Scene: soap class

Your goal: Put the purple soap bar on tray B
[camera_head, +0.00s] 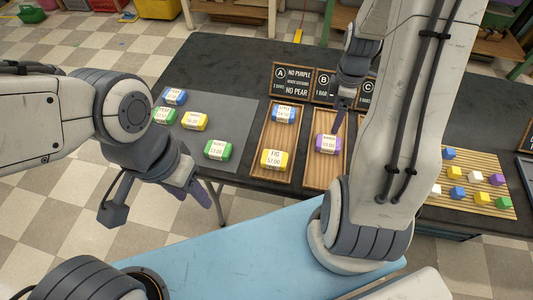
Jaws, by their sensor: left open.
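The purple soap bar (328,144) with a white label lies on wooden tray B (329,177), behind the small sign B (324,84) as seen from the back edge. My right gripper (337,125) points down just behind and above the purple bar. Its fingers overlap edge-on, so its opening and any contact with the bar are unclear. My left gripper (202,195) is open and empty, in front of the table's near left edge, away from the bars.
Tray A (270,138) holds a blue bar (283,114) and a yellow bar (274,160). Several bars lie on the grey mat (236,118) at left. My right arm hides most of the area right of tray B. A slatted board (450,204) with coloured cubes is farther right.

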